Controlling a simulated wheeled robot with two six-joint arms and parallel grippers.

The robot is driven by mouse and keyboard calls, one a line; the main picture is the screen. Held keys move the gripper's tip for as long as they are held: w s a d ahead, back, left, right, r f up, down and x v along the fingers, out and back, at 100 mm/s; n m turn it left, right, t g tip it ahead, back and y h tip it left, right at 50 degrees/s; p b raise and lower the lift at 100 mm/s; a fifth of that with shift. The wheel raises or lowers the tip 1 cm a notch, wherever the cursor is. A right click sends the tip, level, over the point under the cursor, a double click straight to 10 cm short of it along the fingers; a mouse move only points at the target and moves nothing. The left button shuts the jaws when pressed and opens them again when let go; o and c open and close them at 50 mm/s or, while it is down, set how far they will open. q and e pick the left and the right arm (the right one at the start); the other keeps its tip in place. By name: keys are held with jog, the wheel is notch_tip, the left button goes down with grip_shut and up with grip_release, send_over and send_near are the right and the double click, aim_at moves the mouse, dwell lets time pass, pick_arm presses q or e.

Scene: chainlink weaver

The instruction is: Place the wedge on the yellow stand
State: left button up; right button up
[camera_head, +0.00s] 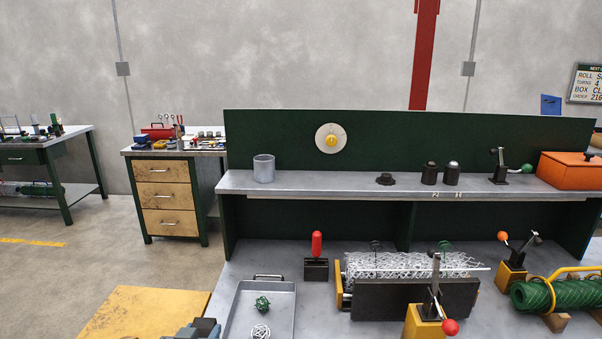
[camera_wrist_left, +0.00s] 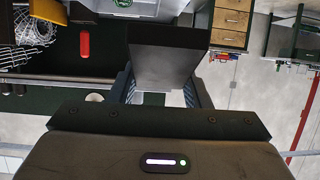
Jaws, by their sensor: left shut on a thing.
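My left gripper (camera_head: 196,331) shows at the bottom edge of the head view, mostly cut off, between the yellow surface and the metal tray. In the left wrist view, the gripper (camera_wrist_left: 161,92) is shut on a dark and grey block, which looks like the wedge (camera_wrist_left: 164,68). The wedge's full shape is hard to make out. A flat yellow top, which looks like the yellow stand (camera_head: 143,314), is at the lower left of the head view. It looks bare, and the gripper is to its right. My right gripper is not in view.
A grey tray (camera_head: 234,317) holds a green ball (camera_head: 262,303) and a wire ball (camera_head: 260,332). A red-handled tool (camera_head: 316,251) stands behind it. A wire mesh (camera_head: 410,265) lies in a fixture, with a yellow-based lever clamp (camera_head: 424,325) in front. Open floor (camera_head: 60,275) lies left.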

aim_at(201, 319)
pick_arm(q)
jog(key=shift+r, duration=0.1)
jog(key=w+p, duration=0.1)
jog(key=w, duration=0.2)
jog(key=w+a+f+p, duration=0.1)
jog(key=shift+w+p, duration=0.3)
jog(key=shift+w, duration=0.1)
jog(key=w+a+f+p, duration=0.1)
jog(key=f, duration=0.1)
jog(key=w+a+f+p, duration=0.1)
jog(key=w+f, duration=0.1)
jog(key=w+a+f+p, duration=0.1)
jog(key=w+f, duration=0.1)
jog(key=shift+a+f, duration=0.15)
jog(key=shift+f, duration=0.25)
notch_tip(201, 319, down, 5)
jog(key=shift+p, duration=0.5)
jog(key=shift+f, duration=0.15)
jog(key=shift+f, duration=0.2)
jog(key=o, duration=0.9)
